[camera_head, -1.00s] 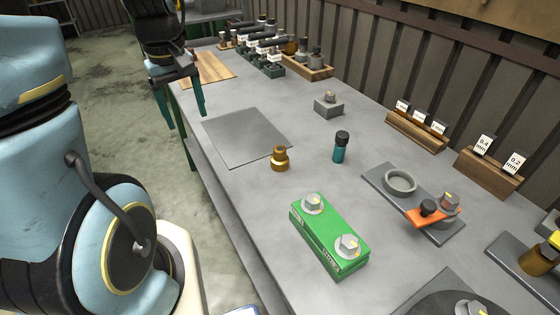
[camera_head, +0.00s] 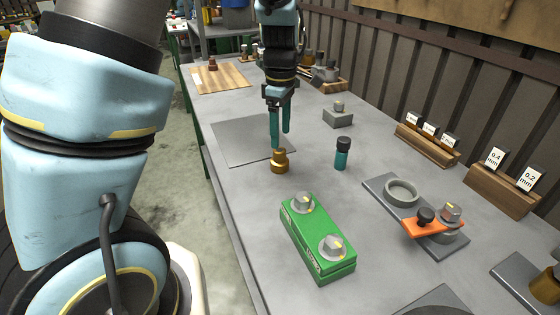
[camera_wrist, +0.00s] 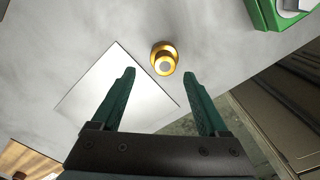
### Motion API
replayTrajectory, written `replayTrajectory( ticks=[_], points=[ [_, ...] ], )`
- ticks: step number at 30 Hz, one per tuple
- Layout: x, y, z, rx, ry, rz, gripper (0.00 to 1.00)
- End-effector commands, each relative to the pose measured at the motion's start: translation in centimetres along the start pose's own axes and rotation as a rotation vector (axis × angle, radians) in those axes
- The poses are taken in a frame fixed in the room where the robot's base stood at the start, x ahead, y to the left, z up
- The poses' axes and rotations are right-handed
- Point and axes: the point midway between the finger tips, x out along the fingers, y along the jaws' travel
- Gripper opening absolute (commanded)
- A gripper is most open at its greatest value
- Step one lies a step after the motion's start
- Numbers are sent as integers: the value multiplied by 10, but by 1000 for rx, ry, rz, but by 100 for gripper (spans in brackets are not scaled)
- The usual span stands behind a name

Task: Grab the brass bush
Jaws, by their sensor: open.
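The brass bush (camera_head: 279,161) stands upright on the grey bench, just off the near corner of a flat grey plate (camera_head: 238,140). My gripper (camera_head: 280,140) points down with two teal fingers, behind and above the bush in the head view. The gripper (camera_wrist: 160,74) is open and empty, the fingers well apart. I see no contact between fingers and bush.
A green box with two knobs (camera_head: 318,240) lies nearer than the bush. A teal cylinder with a black cap (camera_head: 342,154) stands to the right. A grey block (camera_head: 338,117) sits farther back, and a grey plate with a ring (camera_head: 401,191) is at right.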

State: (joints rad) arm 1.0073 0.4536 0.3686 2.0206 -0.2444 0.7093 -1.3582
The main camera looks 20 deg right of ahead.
Motion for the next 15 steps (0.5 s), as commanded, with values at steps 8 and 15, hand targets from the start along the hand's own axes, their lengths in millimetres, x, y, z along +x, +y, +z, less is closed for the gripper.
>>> replayTrajectory(
  ticks=[8,15],
  points=[
    [25,-6,0,-1,0,-6,77],
    [55,-8,0,0,-1,-2,77]
  ],
)
